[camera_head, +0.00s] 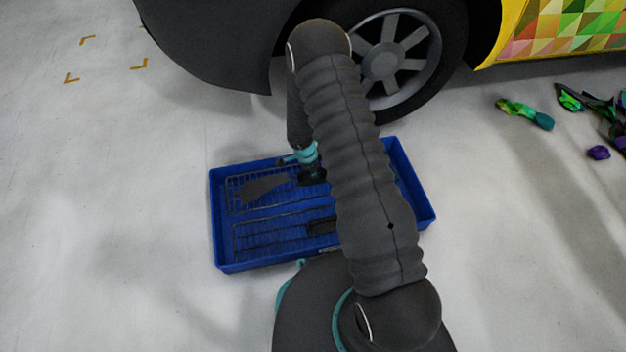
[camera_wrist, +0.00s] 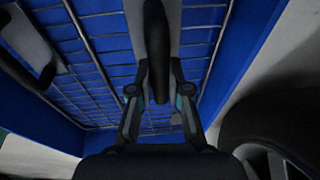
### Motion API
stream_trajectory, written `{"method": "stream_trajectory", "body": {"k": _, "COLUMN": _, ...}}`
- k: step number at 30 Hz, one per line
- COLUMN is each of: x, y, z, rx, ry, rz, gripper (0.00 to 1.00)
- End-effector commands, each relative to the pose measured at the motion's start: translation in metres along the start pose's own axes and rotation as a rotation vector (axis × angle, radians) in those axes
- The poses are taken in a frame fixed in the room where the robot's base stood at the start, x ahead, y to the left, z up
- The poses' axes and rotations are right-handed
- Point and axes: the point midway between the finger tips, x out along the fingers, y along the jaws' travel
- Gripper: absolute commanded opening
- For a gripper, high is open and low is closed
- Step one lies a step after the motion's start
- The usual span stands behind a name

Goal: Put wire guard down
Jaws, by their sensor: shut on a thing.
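My gripper (camera_wrist: 158,95) is in the blue tray area, with its two fingers on either side of a long dark handle-like part. I take this part to be the wire guard (camera_wrist: 157,48); a flat grey piece shows beyond it. It is held over the wire grid, and I cannot tell whether it touches the grid. In the head view my gripper (camera_head: 312,176) is low over the back part of the blue tray (camera_head: 216,235), and my arm hides much of what it holds.
Wire grids (camera_head: 270,238) line the tray, and a dark grey flat piece (camera_head: 262,187) lies at its left. A car wheel (camera_head: 385,60) stands just behind the tray. Coloured scraps (camera_head: 525,112) lie at the right. The floor at the left is clear.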

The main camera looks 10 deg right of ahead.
Motion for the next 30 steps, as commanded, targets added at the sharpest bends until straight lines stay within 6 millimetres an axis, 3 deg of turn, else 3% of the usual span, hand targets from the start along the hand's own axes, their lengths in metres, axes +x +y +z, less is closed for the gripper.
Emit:
{"method": "stream_trajectory", "body": {"k": 11, "x": 0.037, "y": 0.004, "z": 0.009, "rx": -0.005, "ry": 0.000, "rz": -0.001, "gripper": 0.00}}
{"method": "stream_trajectory", "body": {"k": 21, "x": 0.040, "y": 0.004, "z": 0.010, "rx": -0.005, "ry": -0.001, "rz": -0.002, "gripper": 0.00}}
{"method": "stream_trajectory", "body": {"k": 22, "x": 0.039, "y": 0.004, "z": 0.010, "rx": -0.005, "ry": -0.001, "rz": -0.001, "gripper": 0.22}}
{"method": "stream_trajectory", "body": {"k": 24, "x": 0.039, "y": 0.004, "z": 0.010, "rx": -0.005, "ry": -0.001, "rz": -0.001, "gripper": 0.39}}
{"method": "stream_trajectory", "body": {"k": 30, "x": 0.039, "y": 0.004, "z": 0.010, "rx": -0.005, "ry": 0.000, "rz": -0.001, "gripper": 0.42}}
